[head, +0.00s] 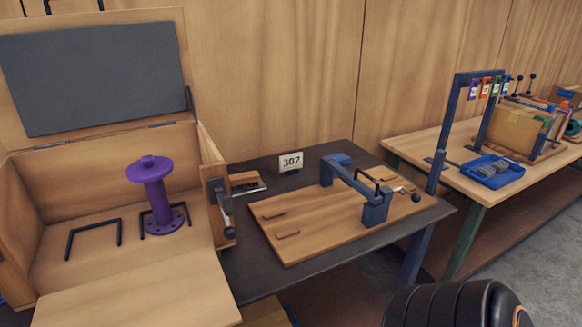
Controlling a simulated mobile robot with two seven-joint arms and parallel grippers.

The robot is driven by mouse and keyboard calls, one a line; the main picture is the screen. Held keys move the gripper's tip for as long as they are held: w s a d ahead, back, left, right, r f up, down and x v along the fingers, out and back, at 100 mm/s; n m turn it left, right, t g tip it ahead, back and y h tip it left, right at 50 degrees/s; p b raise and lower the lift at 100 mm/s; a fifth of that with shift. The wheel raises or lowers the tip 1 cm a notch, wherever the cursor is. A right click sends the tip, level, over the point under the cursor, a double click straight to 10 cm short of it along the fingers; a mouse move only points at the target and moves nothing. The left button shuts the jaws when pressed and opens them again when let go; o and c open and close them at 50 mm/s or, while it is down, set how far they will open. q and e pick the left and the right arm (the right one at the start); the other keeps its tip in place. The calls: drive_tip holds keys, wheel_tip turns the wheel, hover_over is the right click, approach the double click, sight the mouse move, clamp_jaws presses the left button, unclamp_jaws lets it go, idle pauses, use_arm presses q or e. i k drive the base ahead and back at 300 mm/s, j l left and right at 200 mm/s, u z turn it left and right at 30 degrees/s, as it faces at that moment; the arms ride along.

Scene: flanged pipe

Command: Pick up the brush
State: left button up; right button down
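A small wooden piece with a dark side and a light metal strip (246,183) lies on the dark table just right of the open wooden box. It may be the brush, but it is too small and partly hidden by the box's side and latch to be sure. A purple flanged pipe (157,196) stands upright inside the box (110,299). Neither of my grippers shows in the head view.
A wooden board with a blue clamp frame (375,208) takes up much of the dark table (262,264). A card marked 302 (291,162) stands behind it. Black wire brackets (94,238) stand in the box. A second table holds a blue tray (493,171).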

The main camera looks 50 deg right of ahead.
sight(252, 177)
drive_tip(key=z, duration=1.35)
drive_tip(key=l, duration=0.5)
drive_tip(key=i+l+z, duration=0.1)
drive_tip(key=l, duration=0.4)
drive_tip(key=i+l+u, duration=0.15)
drive_tip(key=l, duration=0.25)
drive_tip(key=l+u, duration=0.1)
drive_tip(key=l, duration=0.3)
